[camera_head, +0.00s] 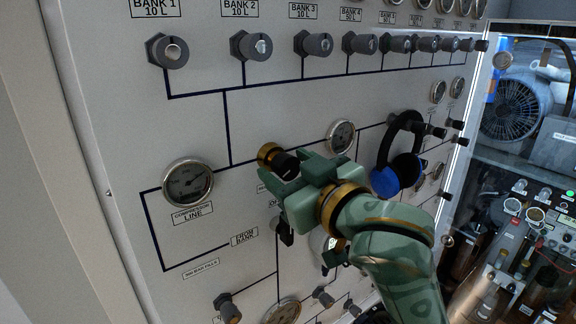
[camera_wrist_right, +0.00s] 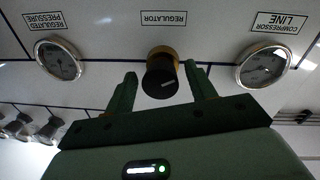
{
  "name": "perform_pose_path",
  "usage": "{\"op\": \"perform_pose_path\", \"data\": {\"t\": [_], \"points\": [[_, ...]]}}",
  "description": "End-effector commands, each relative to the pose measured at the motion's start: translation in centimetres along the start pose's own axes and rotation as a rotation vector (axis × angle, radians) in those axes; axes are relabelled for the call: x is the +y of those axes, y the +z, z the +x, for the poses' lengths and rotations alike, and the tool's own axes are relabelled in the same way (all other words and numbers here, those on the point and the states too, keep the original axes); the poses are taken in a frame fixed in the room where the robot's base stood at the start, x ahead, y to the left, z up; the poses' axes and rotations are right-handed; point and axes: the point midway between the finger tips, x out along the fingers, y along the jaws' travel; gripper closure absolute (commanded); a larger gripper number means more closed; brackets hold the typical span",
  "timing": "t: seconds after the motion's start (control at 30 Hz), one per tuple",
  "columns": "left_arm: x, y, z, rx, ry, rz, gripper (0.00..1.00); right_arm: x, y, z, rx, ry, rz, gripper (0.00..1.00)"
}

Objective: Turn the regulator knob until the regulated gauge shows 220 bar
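The regulator knob (camera_head: 284,163) is black on a gold collar and sticks out of the grey panel. In the right wrist view the knob (camera_wrist_right: 162,82) stands between the two fingers of my right gripper (camera_wrist_right: 160,78). The gripper is open, with a visible gap to the left finger; the right finger looks very close to the knob, and I cannot tell if it touches. In the head view my right gripper (camera_head: 288,175) partly covers the knob. The regulated pressure gauge (camera_wrist_right: 60,60) shows upside down; it also shows in the head view (camera_head: 341,136). Its reading is too small to tell.
The compressor line gauge (camera_head: 188,183) is left of the knob. A row of bank valve knobs (camera_head: 254,46) runs above. A black and blue headset (camera_head: 397,165) hangs right of my gripper. More valves (camera_head: 228,308) sit below. A glazed bay with a fan (camera_head: 510,108) is at right.

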Motion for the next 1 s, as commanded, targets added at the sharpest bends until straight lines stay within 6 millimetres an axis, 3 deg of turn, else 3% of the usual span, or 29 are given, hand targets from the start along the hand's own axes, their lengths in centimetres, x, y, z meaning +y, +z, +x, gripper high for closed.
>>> {"op": "perform_pose_path", "data": {"t": [0.03, 0.13, 0.17, 0.63, 0.67, 0.7, 1.0], "points": [[0.1, 0.17, -0.01, -0.003, 0.001, 0.0, 0.43, 0.0, 0.0, 0.01, 0.0, 0.0, 0.0, 0.56], [0.15, 0.28, -0.01, -0.004, 0.002, 0.0, 0.43, -0.01, 0.0, 0.02, 0.0, 0.0, 0.0, 0.84], [0.15, 0.25, -0.01, -0.004, 0.002, 0.0, 0.43, -0.01, 0.0, 0.02, 0.0, 0.0, 0.0, 0.88], [0.04, -0.07, 0.02, 0.001, 0.001, -0.001, 0.43, 0.0, -0.02, 0.05, -0.007, -0.002, 0.096, 0.88], [0.04, -0.08, 0.02, 0.001, 0.001, -0.001, 0.43, 0.0, -0.02, 0.05, -0.007, -0.002, 0.096, 0.57], [0.03, -0.08, 0.02, 0.001, 0.0, -0.001, 0.43, 0.0, -0.02, 0.04, -0.006, -0.002, 0.096, 0.46], [-0.04, -0.26, 0.02, 0.004, -0.001, -0.001, 0.43, 0.02, -0.02, 0.05, -0.006, -0.002, 0.095, 0.45]]}}
